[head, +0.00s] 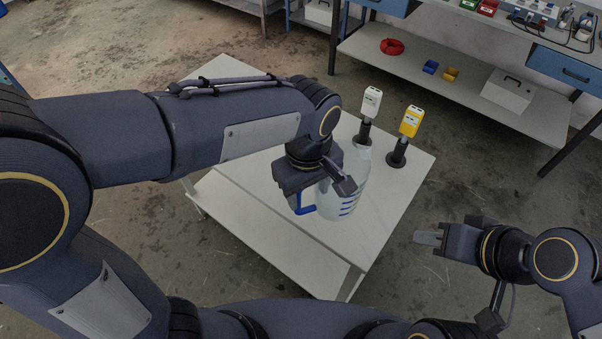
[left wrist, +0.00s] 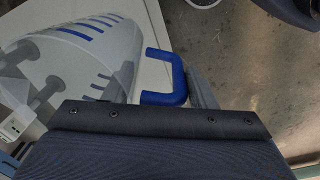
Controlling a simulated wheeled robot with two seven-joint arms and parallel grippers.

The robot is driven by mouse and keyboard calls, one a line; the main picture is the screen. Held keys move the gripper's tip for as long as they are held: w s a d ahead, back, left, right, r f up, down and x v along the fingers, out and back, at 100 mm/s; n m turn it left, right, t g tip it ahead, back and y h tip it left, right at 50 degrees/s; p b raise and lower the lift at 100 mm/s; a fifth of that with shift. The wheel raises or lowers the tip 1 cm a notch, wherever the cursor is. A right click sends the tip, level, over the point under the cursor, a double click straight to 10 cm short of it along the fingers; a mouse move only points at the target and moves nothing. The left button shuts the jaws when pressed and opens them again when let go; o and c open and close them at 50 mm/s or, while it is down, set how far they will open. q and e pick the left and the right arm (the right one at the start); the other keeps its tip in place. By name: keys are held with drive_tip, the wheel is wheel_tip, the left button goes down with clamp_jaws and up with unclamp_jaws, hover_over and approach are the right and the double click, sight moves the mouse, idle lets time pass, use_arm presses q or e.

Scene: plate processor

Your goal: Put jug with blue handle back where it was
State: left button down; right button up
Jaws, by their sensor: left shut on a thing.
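The clear jug (head: 344,194) with blue level marks and a blue handle (head: 304,209) is over the white table (head: 262,225). My left gripper (head: 325,195) is shut on the jug at its handle side and partly hides it. I cannot tell whether the jug's base touches the table. In the left wrist view the jug (left wrist: 110,45) lies at the left, and its blue handle (left wrist: 168,78) shows beside a finger. My right gripper (head: 430,238) is off to the right of the table, away from the jug; its finger gap is not clear.
A white device (head: 371,101) and a yellow device (head: 411,121) stand on dark round bases at the table's back, close behind the jug. A bench (head: 450,85) with bins, a red coil and a white box stands behind. The table's front left is clear.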

use_arm(q)
drive_tip(key=w+a+f+p, duration=0.1)
drive_tip(key=w+a+f, duration=0.4)
drive_tip(key=w+f, duration=0.6)
drive_tip(key=shift+a+f+p, duration=0.2)
drive_tip(key=shift+f+p, duration=0.1)
drive_tip(key=shift+f, duration=0.45)
drive_tip(key=shift+f, duration=0.15)
drive_tip(key=c, duration=0.6)
unclamp_jaws()
